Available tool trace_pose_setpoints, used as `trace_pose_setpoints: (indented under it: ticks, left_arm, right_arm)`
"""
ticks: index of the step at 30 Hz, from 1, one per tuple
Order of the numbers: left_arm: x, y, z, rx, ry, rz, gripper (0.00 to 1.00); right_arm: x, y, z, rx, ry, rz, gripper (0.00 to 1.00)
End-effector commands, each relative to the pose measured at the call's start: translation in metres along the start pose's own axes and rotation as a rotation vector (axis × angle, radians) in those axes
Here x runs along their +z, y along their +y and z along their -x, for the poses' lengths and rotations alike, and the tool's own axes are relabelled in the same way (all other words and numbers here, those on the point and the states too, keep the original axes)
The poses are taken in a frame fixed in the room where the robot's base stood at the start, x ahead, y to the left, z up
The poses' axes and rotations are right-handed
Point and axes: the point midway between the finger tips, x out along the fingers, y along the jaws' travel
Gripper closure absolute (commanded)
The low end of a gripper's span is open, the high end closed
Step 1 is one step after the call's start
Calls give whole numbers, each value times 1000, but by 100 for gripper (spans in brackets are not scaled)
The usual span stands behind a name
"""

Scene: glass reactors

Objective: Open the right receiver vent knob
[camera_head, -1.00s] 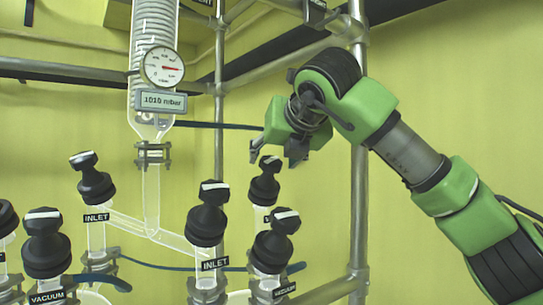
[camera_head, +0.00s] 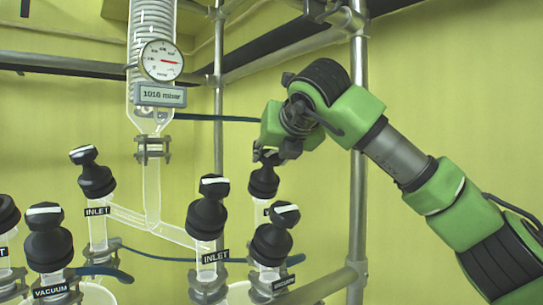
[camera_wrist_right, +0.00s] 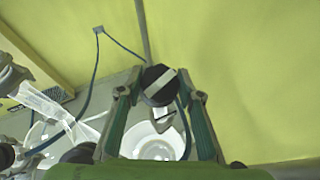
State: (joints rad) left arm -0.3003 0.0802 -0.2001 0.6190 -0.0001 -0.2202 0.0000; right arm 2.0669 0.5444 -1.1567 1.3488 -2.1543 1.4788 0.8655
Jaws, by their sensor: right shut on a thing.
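The knob in my grip is a black knob (camera_head: 264,182) with a white-striped handle, at the back right of the cluster in the head view. Its label is mostly hidden behind the front knob. My right gripper (camera_head: 274,152) reaches down over its top from the upper right. In the right wrist view the striped knob top (camera_wrist_right: 159,86) sits between the two fingers of my right gripper (camera_wrist_right: 160,96), which is shut on it. The stripe runs diagonally there. My left gripper is not in view.
Black INLET knobs (camera_head: 207,212) (camera_head: 95,177), a VACUUM knob (camera_head: 48,243) and another front knob (camera_head: 272,240) stand close by. A metal post (camera_head: 358,190) rises at the right, near my arm.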

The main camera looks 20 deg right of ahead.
Motion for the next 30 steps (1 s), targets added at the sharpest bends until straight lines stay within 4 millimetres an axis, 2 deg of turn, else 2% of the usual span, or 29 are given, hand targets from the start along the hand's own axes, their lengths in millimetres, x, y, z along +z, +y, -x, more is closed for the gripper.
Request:
trace_pose_setpoints:
  ticks: [13,30]
  left_arm:
    - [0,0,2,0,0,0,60]
    - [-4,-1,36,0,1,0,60]
  right_arm:
    - [1,-2,0,146,0,180,88]
    - [4,-2,0,383,-1,482,88]
